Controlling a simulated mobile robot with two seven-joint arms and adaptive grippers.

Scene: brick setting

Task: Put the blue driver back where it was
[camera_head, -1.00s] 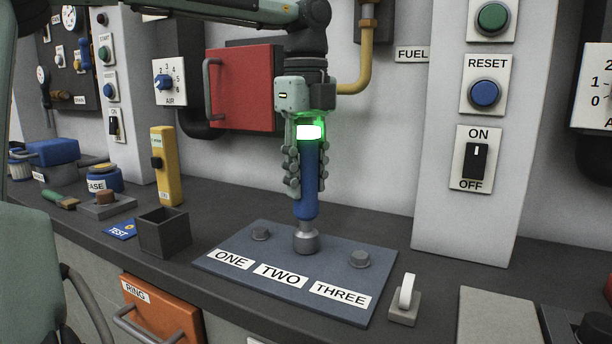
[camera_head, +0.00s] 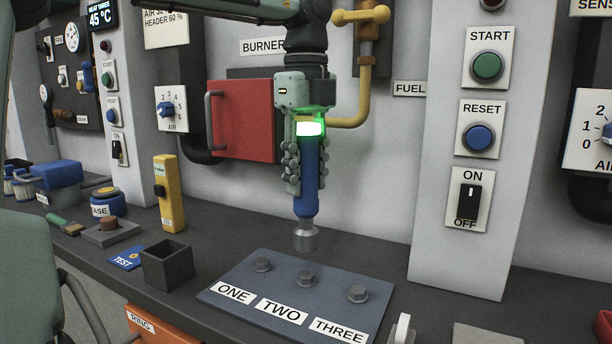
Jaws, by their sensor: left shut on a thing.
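The blue driver (camera_head: 307,195) hangs upright with its grey socket tip pointing down. A lit white and green band shows near its top. My left gripper (camera_head: 306,176) is shut on the driver's upper body from above. The socket is above and behind the middle bolt (camera_head: 306,279) on the blue-grey plate (camera_head: 240,274), and appears clear of it. The plate bears labels ONE, TWO and THREE, with a bolt (camera_head: 262,265) at ONE and another (camera_head: 357,294) at THREE. My right gripper is not in view.
An open dark square box (camera_head: 168,270) stands left of the plate, beside a blue TEST card (camera_head: 126,259). A yellow device (camera_head: 168,194) stands behind them. A red burner door (camera_head: 244,120) is behind my left gripper. A white pillar (camera_head: 470,240) with switches rises at right.

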